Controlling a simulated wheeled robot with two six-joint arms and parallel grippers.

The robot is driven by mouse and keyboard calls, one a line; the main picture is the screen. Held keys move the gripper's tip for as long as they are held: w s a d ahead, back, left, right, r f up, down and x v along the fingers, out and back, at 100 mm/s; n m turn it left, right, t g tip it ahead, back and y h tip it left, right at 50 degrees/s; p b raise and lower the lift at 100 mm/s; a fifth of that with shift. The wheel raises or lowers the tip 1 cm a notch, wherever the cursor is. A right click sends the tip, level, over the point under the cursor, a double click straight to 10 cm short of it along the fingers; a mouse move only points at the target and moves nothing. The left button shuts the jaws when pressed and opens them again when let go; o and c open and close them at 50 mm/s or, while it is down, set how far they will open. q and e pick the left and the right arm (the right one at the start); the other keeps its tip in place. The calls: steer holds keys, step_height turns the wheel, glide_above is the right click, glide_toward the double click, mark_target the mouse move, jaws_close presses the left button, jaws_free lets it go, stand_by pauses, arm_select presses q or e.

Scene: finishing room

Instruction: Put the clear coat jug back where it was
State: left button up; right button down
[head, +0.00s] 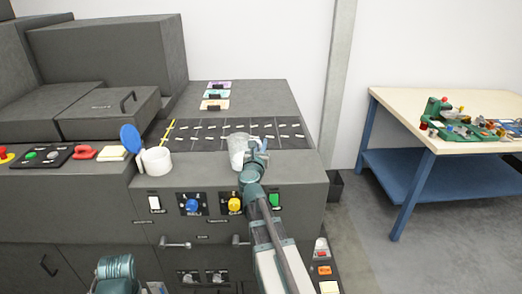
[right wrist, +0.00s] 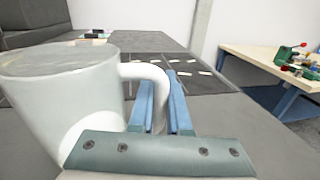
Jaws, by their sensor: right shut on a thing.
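The clear coat jug (head: 237,143) is a pale, translucent jug with a loop handle, upright over the front of the dark grey bench top (head: 215,172). In the right wrist view the jug (right wrist: 60,95) fills the left side, with its handle (right wrist: 160,88) between the blue fingers. My right gripper (head: 260,150) is shut on that handle, at the jug's right side. I cannot tell whether the jug's base touches the bench. Only a teal part of my left arm shows at the bottom left; its fingers are not visible.
A white pot (head: 156,161) with a raised blue lid (head: 131,138) stands left of the jug. Behind the jug is a dark gridded strip (head: 205,133) with small pale labels. Coloured cards (head: 215,104) lie farther back. A wooden-topped workbench (head: 400,106) stands at right.

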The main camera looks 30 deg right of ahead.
steer(key=shift+f, duration=0.15)
steer(key=c, duration=0.9)
jaws_free()
